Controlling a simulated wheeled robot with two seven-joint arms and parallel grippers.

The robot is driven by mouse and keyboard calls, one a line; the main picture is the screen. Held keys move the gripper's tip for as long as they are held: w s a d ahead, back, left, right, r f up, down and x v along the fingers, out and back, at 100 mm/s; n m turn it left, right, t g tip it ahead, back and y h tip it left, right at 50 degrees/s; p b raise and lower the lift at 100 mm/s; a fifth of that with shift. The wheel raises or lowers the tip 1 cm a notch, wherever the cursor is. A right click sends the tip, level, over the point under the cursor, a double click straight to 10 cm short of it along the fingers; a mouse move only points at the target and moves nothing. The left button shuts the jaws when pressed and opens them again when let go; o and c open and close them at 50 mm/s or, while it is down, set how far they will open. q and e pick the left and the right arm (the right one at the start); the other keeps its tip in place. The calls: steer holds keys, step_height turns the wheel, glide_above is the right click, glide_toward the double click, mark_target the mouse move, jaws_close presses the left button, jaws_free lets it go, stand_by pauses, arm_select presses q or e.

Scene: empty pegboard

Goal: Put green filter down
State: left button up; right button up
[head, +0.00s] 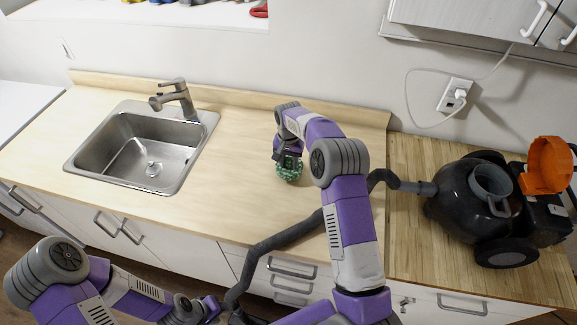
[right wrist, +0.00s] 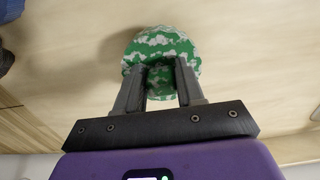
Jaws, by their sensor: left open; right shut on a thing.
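The green filter (head: 289,174) is a rounded piece with a green and white mottled surface. It is at the counter, right of the sink, and fills the top middle of the right wrist view (right wrist: 160,43). My right gripper (head: 288,160) points down with its two fingers shut on the filter, which also shows in the right wrist view (right wrist: 160,78). The filter is at or just above the wooden countertop (head: 235,150); I cannot tell whether it touches. My left gripper (head: 212,308) is low at the front, away from the filter, open, its fingers hard to see.
A black vacuum cleaner (head: 470,200) with an open orange lid (head: 549,165) stands at right. Its dark hose (head: 290,233) runs along the counter's front edge behind my right arm. Counter around the filter is clear.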

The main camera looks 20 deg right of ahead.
mark_target(289, 167)
step_height(289, 167, down, 3)
stand_by(0.3)
steer(key=shift+f, duration=0.15)
steer(key=o, duration=1)
steer(key=shift+o, duration=0.2)
